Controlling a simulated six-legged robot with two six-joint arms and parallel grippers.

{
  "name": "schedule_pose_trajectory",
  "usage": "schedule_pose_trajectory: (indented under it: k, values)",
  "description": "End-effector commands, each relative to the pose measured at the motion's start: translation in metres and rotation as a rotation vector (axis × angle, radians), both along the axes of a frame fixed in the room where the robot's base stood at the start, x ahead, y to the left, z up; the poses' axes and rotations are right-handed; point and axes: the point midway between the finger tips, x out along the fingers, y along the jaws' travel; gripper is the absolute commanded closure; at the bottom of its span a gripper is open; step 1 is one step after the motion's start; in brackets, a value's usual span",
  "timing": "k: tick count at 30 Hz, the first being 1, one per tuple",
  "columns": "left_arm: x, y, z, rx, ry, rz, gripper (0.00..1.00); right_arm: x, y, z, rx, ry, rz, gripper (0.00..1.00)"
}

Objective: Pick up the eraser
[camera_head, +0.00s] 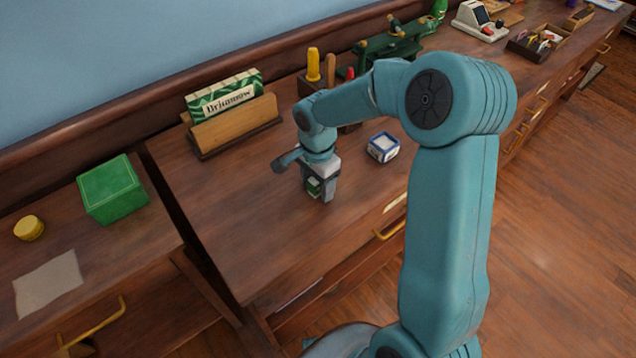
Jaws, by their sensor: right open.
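My right gripper (320,190) points down over the wooden desk top, near the middle of the view. It is open. My left gripper is not in view.
A wooden holder (235,132) with a green-and-white box (224,93) stands behind left. A tool rack (313,86) is behind the arm. A green box (111,189), yellow round object (29,228) and paper (47,283) lie on the left cabinet. The desk's front left is clear.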

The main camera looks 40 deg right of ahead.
Motion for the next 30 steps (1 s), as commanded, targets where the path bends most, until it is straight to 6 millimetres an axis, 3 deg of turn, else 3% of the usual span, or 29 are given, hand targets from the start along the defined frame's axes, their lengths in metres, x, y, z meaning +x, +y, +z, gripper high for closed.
schedule_pose_trajectory:
  k: [2, 7, 20, 26, 30]
  values:
    - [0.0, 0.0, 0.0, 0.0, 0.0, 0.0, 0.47, 0.0, 0.0, 0.0, 0.0, 0.0, 0.0, 0.38]
    - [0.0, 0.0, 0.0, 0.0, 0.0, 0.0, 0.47, 0.0, 0.0, 0.001, 0.0, 0.0, 0.0, 0.94]
    - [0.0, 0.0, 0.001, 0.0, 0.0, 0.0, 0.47, 0.001, -0.001, 0.009, -0.002, -0.003, -0.001, 0.95]
    - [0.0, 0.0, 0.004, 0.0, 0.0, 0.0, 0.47, 0.002, 0.0, 0.046, -0.002, -0.007, 0.0, 0.95]
    - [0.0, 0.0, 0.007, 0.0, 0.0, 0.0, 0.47, 0.001, 0.0, 0.089, -0.002, -0.008, 0.0, 0.95]
